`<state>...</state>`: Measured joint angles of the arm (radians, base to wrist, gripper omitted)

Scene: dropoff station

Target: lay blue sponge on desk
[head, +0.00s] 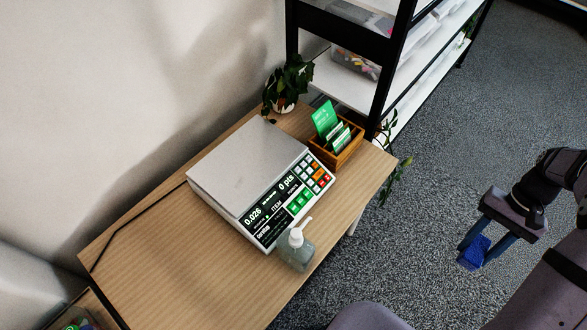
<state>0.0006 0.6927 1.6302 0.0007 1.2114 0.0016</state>
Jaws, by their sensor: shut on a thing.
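The blue sponge (473,252) is at the right of the head view, held between the fingers of my gripper (484,250). My gripper is shut on it and hangs over the grey carpet, to the right of the desk and apart from it. The desk (160,265) is a light wooden top at the left and middle. Part of the sponge is hidden by the fingers.
A scale (245,175) with a keypad covers the desk's middle. A pump bottle (296,248) stands at the front edge. A wooden card box (338,146) and a potted plant (287,84) are at the back. The desk's left front part is clear. A black-framed shelf (372,62) stands behind.

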